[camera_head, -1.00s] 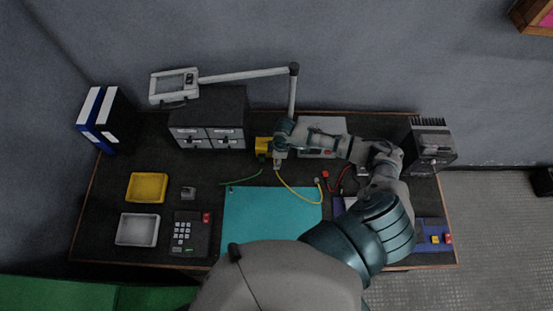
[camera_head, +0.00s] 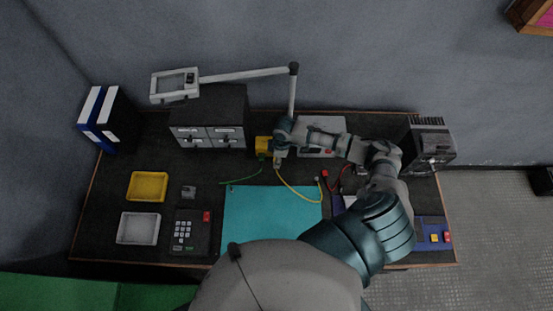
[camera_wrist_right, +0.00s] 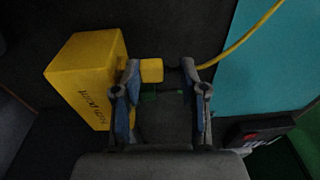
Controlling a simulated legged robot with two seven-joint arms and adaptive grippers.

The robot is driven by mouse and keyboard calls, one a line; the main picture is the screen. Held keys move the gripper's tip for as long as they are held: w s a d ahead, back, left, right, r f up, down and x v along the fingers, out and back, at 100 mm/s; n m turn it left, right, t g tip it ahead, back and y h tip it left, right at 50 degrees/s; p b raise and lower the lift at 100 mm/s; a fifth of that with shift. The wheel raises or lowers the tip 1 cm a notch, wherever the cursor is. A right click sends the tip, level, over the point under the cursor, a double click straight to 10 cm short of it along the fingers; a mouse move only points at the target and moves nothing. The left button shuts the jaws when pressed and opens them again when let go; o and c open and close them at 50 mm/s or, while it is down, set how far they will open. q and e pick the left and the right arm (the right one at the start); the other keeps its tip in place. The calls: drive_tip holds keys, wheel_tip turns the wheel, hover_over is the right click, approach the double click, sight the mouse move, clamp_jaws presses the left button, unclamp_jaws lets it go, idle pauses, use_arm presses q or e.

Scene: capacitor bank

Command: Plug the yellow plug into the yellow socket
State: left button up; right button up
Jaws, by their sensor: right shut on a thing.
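The yellow socket is a yellow box (camera_head: 263,144) at the back middle of the bench. It shows large at the left in the right wrist view (camera_wrist_right: 88,78), with dark lettering on one face. My right gripper (camera_wrist_right: 163,78) is shut on the yellow plug (camera_wrist_right: 151,70), right beside the box. A yellow cable (camera_wrist_right: 240,42) runs from the plug side to the upper right and lies in a curve on the bench in the head view (camera_head: 293,189). One finger hides the gap between plug and box, so I cannot tell if they touch. My left gripper is out of view.
A grey drawer unit (camera_head: 209,122) stands left of the yellow box. The lamp post (camera_head: 292,95) rises just behind my right gripper. A teal mat (camera_head: 270,215) lies in front. A yellow tray (camera_head: 147,186) and a white tray (camera_head: 138,229) are at the left.

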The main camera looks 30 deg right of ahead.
drive_tip(key=shift+w+d+r, duration=0.25)
drive_tip(key=shift+w+d, duration=0.25)
drive_tip(key=shift+d, duration=0.05)
drive_tip(key=shift+w+d+r, duration=0.1)
drive_tip(key=shift+w, duration=0.1)
drive_tip(key=shift+w+d, duration=0.1)
drive_tip(key=o, duration=0.8)
drive_tip(key=shift+w, duration=0.1)
drive_tip(key=shift+o, duration=0.2)
wheel_tip(320, 180, up, 11)
drive_tip(key=s, duration=0.1)
drive_tip(key=shift+s+a, duration=0.2)
drive_tip(key=shift+s, duration=0.15)
